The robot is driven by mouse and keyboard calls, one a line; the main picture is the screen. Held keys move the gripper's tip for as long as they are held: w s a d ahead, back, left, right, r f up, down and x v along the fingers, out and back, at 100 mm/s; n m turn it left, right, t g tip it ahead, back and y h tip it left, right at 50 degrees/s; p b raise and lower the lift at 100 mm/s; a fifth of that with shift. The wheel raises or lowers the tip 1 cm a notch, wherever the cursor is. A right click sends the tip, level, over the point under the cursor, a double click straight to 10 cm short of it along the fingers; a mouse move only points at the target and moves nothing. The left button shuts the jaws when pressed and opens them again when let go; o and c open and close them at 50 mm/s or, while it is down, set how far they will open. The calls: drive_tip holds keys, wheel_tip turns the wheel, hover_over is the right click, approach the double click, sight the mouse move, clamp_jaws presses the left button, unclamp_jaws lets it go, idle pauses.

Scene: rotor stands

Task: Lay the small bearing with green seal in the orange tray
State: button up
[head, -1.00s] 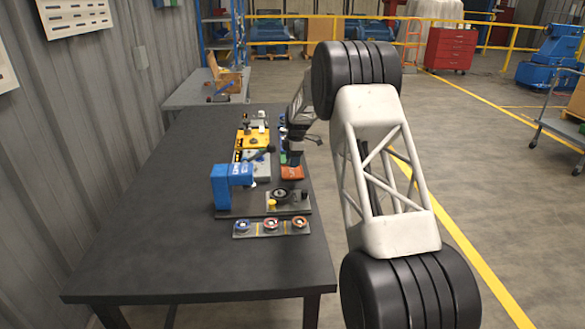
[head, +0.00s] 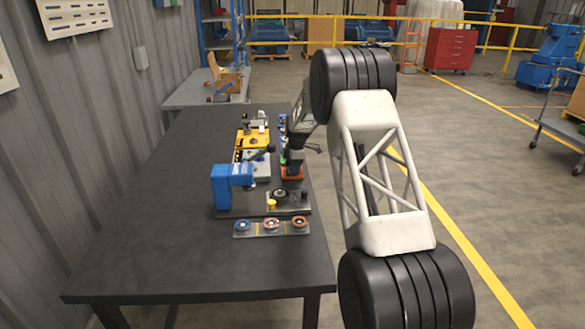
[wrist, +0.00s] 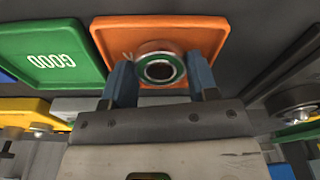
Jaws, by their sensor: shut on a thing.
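The small bearing with green seal (wrist: 160,68) is a steel ring with a green inner band and a dark bore. It shows in the wrist view between the blue fingers of my gripper (wrist: 160,82), which is shut on it. Behind it in that view is the orange tray (wrist: 185,32), with the bearing overlapping its near part. I cannot tell whether the bearing touches the tray floor. In the head view my gripper (head: 294,168) is over the orange tray (head: 292,176) and hides much of it; the bearing cannot be made out there.
A green tray marked GOOD (wrist: 62,75) lies left of the orange one. A blue press (head: 232,185) and a yellow fixture (head: 252,140) stand to the left on the table. A plate with several ring parts (head: 271,226) lies at the front. The table's left side is clear.

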drive_tip(key=shift+f, duration=0.15)
drive_tip(key=o, duration=0.7)
wheel_tip(320, 180, up, 12)
drive_tip(key=d, duration=0.1)
drive_tip(key=shift+d, duration=0.25)
drive_tip(key=shift+w, duration=0.1)
idle(0.5)
drive_tip(key=shift+r, duration=0.2)
